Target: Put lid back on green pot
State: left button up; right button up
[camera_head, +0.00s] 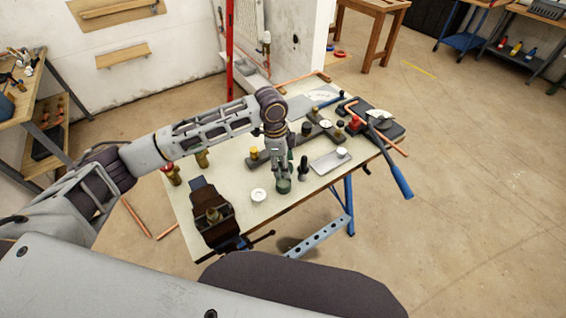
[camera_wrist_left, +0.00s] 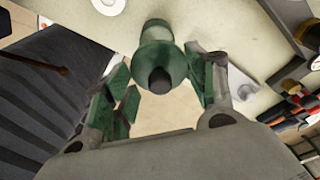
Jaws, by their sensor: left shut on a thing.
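The green pot (camera_head: 283,187) stands on the near part of the workbench, below my left gripper (camera_head: 283,170). In the left wrist view, the pot's green body (camera_wrist_left: 157,30) shows beyond a wider green lid (camera_wrist_left: 160,62) with a dark knob. My left gripper (camera_wrist_left: 160,82) points down at the pot, its green-padded fingers on either side of the lid, shut on it. The lid lines up with the pot, but I cannot tell whether it rests on it or hangs just above. My right gripper is not in view.
A dark vise (camera_head: 212,212) is clamped at the bench's near left corner. A white disc (camera_head: 258,195) lies left of the pot. A black upright piece (camera_head: 303,168) stands close on the right, with a grey tray (camera_head: 328,162) beyond. Copper pipes and tools fill the far right.

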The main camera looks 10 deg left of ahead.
pick_arm(q)
jog(key=shift+m, duration=0.4)
jog(key=shift+f, duration=0.1)
jog(key=shift+f+b, duration=2.05)
jog(key=shift+b, duration=0.75)
jog(key=shift+f, duration=1)
jog(key=shift+p, duration=1.4)
jog(key=shift+f+p, duration=0.15)
jog(key=shift+p, duration=0.45)
dwell(1.7)
